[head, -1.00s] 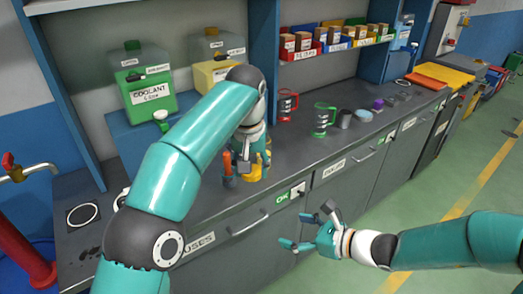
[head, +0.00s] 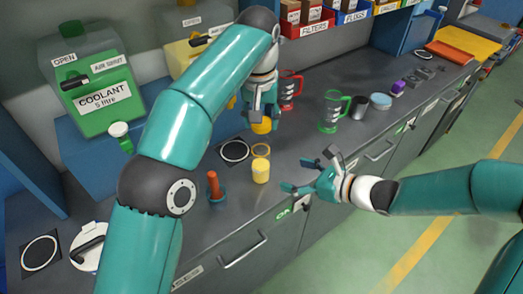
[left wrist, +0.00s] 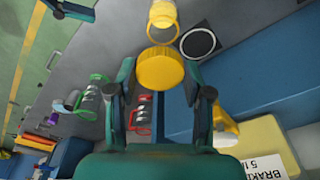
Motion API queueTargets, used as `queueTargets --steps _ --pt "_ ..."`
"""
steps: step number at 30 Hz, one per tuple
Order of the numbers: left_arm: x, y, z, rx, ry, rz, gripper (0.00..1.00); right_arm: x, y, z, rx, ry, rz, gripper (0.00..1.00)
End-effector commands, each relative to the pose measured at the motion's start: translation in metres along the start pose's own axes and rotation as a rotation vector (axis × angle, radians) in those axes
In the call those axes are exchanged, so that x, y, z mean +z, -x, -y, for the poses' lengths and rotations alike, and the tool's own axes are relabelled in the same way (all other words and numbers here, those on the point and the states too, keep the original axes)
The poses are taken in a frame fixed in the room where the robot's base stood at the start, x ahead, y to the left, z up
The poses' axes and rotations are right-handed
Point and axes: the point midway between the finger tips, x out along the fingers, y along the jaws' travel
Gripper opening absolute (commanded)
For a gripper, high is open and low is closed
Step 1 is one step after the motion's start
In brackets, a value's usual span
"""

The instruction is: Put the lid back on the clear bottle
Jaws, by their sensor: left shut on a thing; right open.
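The clear bottle (head: 260,176) stands upright on the grey counter, its contents yellow and its top pale, without a lid on it. My left gripper (head: 262,112) is shut on the round yellow lid (head: 261,127), which fills the space between the fingers in the left wrist view (left wrist: 160,68). The gripper is above the counter, behind the bottle and apart from it. My right gripper (head: 312,180) is open and empty, near the counter's front edge, right of the bottle.
An orange-handled tool (head: 213,183) in a blue base stands left of the bottle. Red (head: 289,90) and green (head: 332,112) jugs stand right. A green coolant can (head: 97,98) is back left.

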Motion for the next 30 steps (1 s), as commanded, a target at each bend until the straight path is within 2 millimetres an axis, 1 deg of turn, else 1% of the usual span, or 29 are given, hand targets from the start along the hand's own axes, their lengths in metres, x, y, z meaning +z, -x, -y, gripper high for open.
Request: queueTargets --steps 5,13,17,20,23,30 --pt "-0.001 -0.001 0.002 -0.001 0.004 0.001 0.37 0.0 -0.002 0.0 0.003 0.0 -0.001 0.85" --pt "-0.001 -0.002 0.0 0.0 -0.001 0.002 0.37 -0.001 -0.001 0.001 -0.001 -0.002 -0.001 0.85" --pt "-0.001 -0.002 -0.001 0.0 -0.003 0.002 0.37 -0.001 -0.006 0.002 -0.001 -0.004 -0.001 0.85" --pt "-0.002 -0.002 -0.002 0.001 -0.004 0.002 0.37 -0.001 -0.015 0.001 0.0 -0.004 -0.001 0.85" --pt "-0.002 -0.002 -0.002 0.001 -0.005 0.001 0.37 -0.002 -0.029 0.001 0.0 -0.004 -0.001 0.85" --pt "-0.002 -0.002 -0.003 0.001 -0.006 0.001 0.37 -0.002 -0.073 0.002 -0.002 -0.004 -0.002 0.85"
